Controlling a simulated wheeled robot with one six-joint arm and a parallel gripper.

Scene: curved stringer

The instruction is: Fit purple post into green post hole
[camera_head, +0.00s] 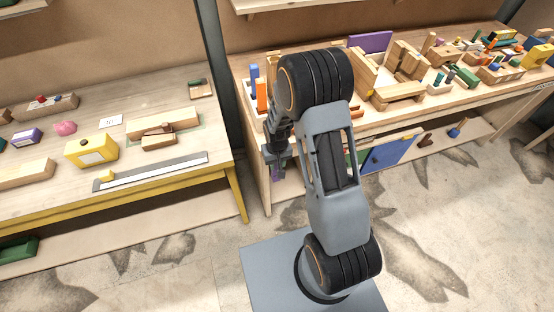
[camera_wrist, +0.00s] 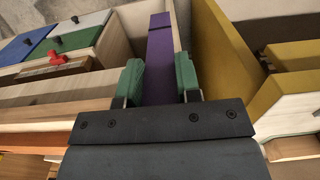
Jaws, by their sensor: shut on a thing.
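My gripper (camera_wrist: 158,82) is shut on a long purple post (camera_wrist: 160,65), with a green pad on each side of it in the wrist view. The post points away from me, beside a pale wooden wall on its right. I cannot tell whether it touches that wall. In the head view my gripper (camera_head: 279,158) hangs at the left end of the right bench, with a small purple bit (camera_head: 275,172) below it. A green panel (camera_wrist: 78,42) with a red knob lies left of the post in the wrist view. I cannot make out a green post hole.
A blue panel (camera_wrist: 24,44) lies left of the green one. A yellow-edged wooden structure (camera_wrist: 225,45) stands close on the right. In the head view the right bench (camera_head: 420,106) is crowded with wooden blocks, and the left bench (camera_head: 60,185) has some bare room.

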